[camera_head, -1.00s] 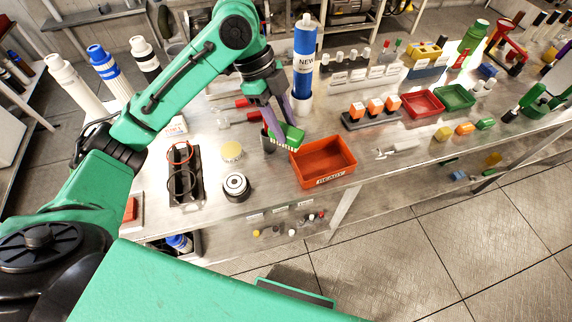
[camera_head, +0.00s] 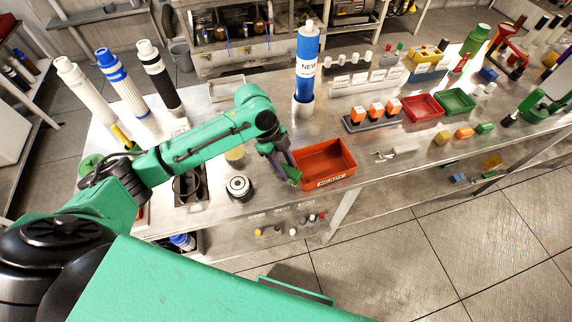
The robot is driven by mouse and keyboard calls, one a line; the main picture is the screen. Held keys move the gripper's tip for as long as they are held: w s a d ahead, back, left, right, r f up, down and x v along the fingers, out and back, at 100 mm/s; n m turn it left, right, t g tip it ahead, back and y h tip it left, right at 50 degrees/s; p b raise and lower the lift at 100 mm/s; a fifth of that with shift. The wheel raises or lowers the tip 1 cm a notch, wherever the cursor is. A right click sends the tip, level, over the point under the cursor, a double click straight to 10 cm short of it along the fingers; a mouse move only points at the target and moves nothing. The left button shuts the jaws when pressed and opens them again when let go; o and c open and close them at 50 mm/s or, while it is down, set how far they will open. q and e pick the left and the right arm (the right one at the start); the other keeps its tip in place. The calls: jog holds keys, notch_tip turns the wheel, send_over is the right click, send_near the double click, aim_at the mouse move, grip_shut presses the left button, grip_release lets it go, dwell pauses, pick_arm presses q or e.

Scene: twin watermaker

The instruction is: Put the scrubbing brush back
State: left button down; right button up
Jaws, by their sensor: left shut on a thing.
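The green scrubbing brush (camera_head: 292,175) shows as a small green block at the tip of my left gripper (camera_head: 284,168). The left gripper points down and is shut on it, just left of the orange-red READY tray (camera_head: 329,181). The brush is close to the tray's left wall; I cannot tell whether they touch. Its bristles are hard to make out, and the fingers partly cover it. My right gripper is out of view.
A black-and-white round part (camera_head: 239,188) and a black holder (camera_head: 188,190) stand left of the gripper. A blue NEW cartridge (camera_head: 306,65) stands upright behind the tray. My left arm covers part of the bench. Red and green trays (camera_head: 455,101) lie farther right.

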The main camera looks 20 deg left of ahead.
pick_arm(q)
jog(key=shift+c, duration=2.1)
grip_release()
jog(key=shift+r, duration=0.15)
jog(key=b+v, duration=0.2)
jog(key=v, duration=1)
jog(key=shift+b, duration=0.4)
